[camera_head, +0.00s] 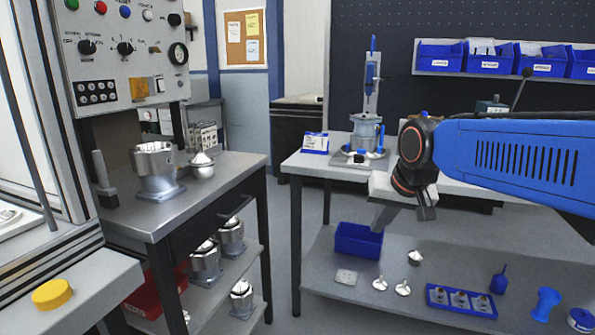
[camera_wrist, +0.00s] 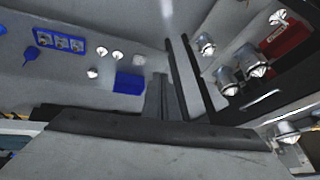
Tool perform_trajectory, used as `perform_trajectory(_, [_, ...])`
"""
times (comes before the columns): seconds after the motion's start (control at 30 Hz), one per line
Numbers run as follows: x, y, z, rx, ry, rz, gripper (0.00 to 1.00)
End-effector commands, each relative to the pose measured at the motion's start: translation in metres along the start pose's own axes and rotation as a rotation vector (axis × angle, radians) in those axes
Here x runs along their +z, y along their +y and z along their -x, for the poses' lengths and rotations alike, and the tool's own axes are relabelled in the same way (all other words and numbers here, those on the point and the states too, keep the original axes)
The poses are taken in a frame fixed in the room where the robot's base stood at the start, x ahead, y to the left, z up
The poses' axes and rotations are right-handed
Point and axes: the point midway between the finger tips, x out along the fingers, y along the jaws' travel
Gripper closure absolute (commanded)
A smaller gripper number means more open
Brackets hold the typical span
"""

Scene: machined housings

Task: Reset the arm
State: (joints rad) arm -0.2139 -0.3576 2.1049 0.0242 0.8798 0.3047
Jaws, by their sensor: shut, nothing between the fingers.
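My gripper (camera_head: 424,205) is at the end of my blue arm, at the right of the head view. It hangs in front of the right workbench (camera_head: 300,163), above the level of its lower shelf. Its fingers are shut with nothing between them. In the wrist view the closed fingers (camera_wrist: 161,92) show in the middle, over the gap between the two benches. My gripper appears to touch nothing.
The left metal table (camera_head: 215,185) carries a machined housing (camera_head: 157,170), with more housings beneath. The right bench's lower shelf holds a blue bin (camera_head: 358,240), small metal parts and a blue tray (camera_head: 461,301). Above stands a fixture (camera_head: 366,130). Floor between the tables is clear.

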Motion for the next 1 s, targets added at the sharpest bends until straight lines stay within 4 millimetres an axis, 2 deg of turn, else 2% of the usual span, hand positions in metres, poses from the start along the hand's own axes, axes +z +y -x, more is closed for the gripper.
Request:
perform_trajectory(0.03, [0.019, 0.015, 0.005, 0.012, -0.002, 0.006, 1.00])
perform_trajectory(0.1, [0.043, 0.033, 0.010, 0.027, -0.008, 0.020, 1.00])
perform_trajectory(0.3, [0.117, 0.078, 0.016, 0.069, -0.030, 0.061, 1.00])
perform_trajectory(0.5, [0.188, 0.113, 0.013, 0.105, -0.055, 0.100, 1.00])
perform_trajectory(0.6, [0.215, 0.124, 0.009, 0.118, -0.067, 0.114, 1.00])
perform_trajectory(0.7, [0.232, 0.130, 0.007, 0.125, -0.074, 0.125, 1.00])
perform_trajectory(0.8, [0.240, 0.134, 0.005, 0.128, -0.078, 0.129, 1.00])
perform_trajectory(1.0, [0.241, 0.134, 0.005, 0.129, -0.079, 0.130, 1.00])
